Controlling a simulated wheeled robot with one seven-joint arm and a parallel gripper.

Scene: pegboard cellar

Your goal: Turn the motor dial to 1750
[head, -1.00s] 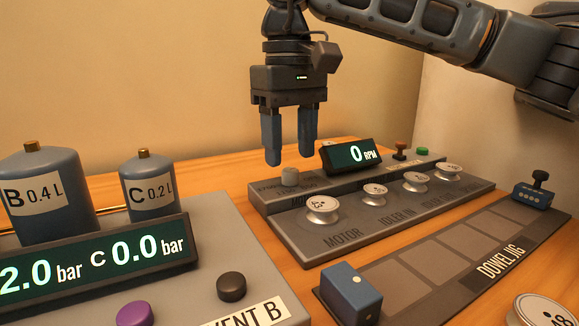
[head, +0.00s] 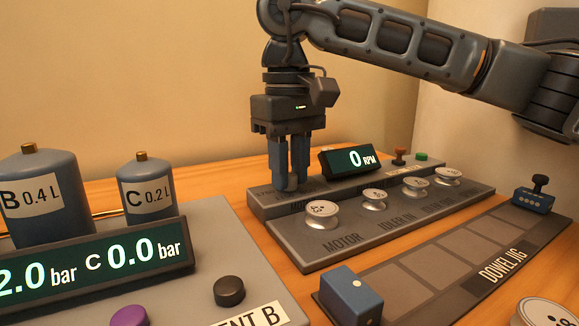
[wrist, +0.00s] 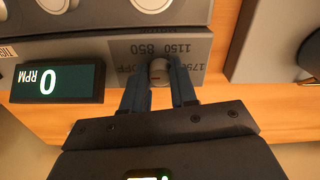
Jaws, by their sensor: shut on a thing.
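In the head view the fingers mostly hide the knob. The RPM display (head: 348,161) reads 0, also in the wrist view (wrist: 57,82).
Several silver pulleys (head: 321,214) stand on the panel in front of the dial. A red button (head: 399,155) and a green button (head: 421,157) are at its back right. The dowel jig (head: 440,262) is in front, and a pressure console (head: 215,240) with tanks stands left.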

